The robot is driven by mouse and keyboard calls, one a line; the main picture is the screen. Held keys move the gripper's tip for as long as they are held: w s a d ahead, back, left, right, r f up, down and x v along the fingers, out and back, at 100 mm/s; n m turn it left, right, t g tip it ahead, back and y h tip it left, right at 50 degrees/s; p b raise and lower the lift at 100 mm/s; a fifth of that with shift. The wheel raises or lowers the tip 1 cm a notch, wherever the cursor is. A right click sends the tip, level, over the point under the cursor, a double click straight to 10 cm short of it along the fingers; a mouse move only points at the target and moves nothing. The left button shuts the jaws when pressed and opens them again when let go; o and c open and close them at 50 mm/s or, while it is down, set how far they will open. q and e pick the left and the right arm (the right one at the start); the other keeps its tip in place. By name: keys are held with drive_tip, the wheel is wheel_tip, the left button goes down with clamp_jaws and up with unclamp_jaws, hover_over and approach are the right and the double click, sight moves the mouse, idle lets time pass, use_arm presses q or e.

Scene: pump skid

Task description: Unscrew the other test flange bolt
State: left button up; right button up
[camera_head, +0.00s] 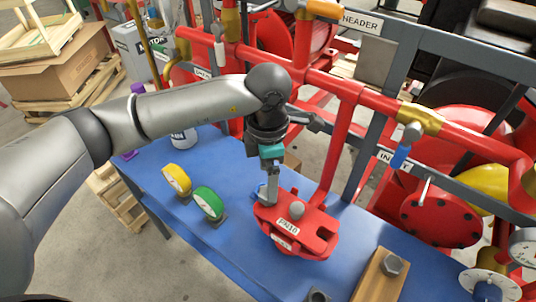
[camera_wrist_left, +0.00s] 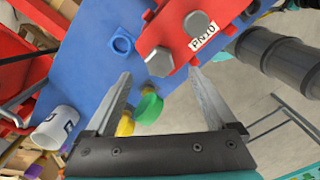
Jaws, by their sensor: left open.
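The red test flange (camera_head: 318,243), labelled PN10, sits on the blue table. It also shows at the top of the left wrist view (camera_wrist_left: 181,42). A grey hex bolt head (camera_wrist_left: 160,61) is on it near its edge; in the head view my gripper mostly hides it. A grey rounded knob (camera_head: 297,209) stands near the label (camera_wrist_left: 197,23). Contact cannot be told. My right gripper is not in view.
A wooden block (camera_head: 372,285) with a hex bolt (camera_head: 390,264) in it stands at the front right. Yellow (camera_head: 176,179) and green (camera_head: 208,203) round items stand left of the flange. Red pipework (camera_head: 345,130) and a grey rail (camera_head: 362,150) run behind the table.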

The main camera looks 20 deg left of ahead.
use_arm(q)
wheel_tip(320, 180, down, 6)
drive_tip(key=shift+r, duration=0.1)
idle(0.4)
clamp_jaws()
drive_tip(key=c, duration=0.7)
unclamp_jaws()
clamp_jaws()
